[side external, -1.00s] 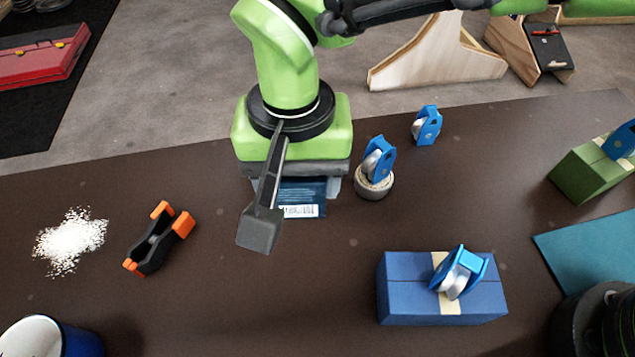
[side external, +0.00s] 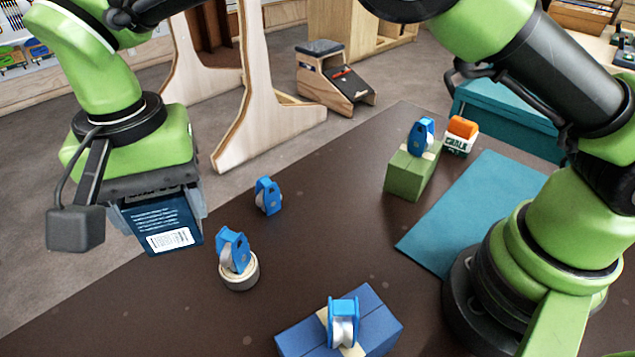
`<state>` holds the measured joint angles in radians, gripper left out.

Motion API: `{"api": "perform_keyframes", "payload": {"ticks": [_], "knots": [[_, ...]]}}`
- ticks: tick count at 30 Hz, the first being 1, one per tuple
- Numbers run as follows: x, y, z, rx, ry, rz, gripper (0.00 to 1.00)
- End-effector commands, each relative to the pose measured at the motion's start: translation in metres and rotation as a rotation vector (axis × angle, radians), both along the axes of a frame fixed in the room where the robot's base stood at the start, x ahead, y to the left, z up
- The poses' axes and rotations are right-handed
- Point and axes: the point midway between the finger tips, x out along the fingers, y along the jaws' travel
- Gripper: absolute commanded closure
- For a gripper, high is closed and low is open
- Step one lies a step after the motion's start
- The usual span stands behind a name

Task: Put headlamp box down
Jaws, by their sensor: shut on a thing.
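The headlamp box (side external: 163,222) is dark blue with white print and a white barcode label. In the side external view it is at the left, upright below my wrist. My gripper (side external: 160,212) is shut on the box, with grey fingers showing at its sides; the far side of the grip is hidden. The box appears raised, near the left edge of the dark brown table (side external: 330,230). I cannot tell its exact height above the surface.
A blue pulley on a tape roll (side external: 240,274) and another blue pulley (side external: 267,196) stand right of the box. A blue box (side external: 382,322) and a green box (side external: 405,178) each carry a pulley. A small orange-topped carton (side external: 460,138) stands behind a teal mat (side external: 470,215), which has bare room.

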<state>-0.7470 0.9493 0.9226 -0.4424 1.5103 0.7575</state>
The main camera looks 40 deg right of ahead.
Motion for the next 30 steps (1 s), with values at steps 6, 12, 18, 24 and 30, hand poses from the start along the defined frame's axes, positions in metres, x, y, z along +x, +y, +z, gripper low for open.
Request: {"api": "perform_keyframes", "payload": {"ticks": [6, 12, 18, 24, 30], "knots": [[0.050, -0.093, 0.001, -0.002, 0.000, -0.353, 0.65], [0.072, -0.197, 0.001, 0.000, 0.000, -0.734, 0.65], [0.070, -0.261, 0.000, 0.003, -0.002, -0.976, 0.65], [0.064, -0.298, -0.001, 0.005, -0.003, -1.122, 0.65], [0.063, -0.298, -0.027, 0.003, 0.000, -1.124, 0.65]]}}
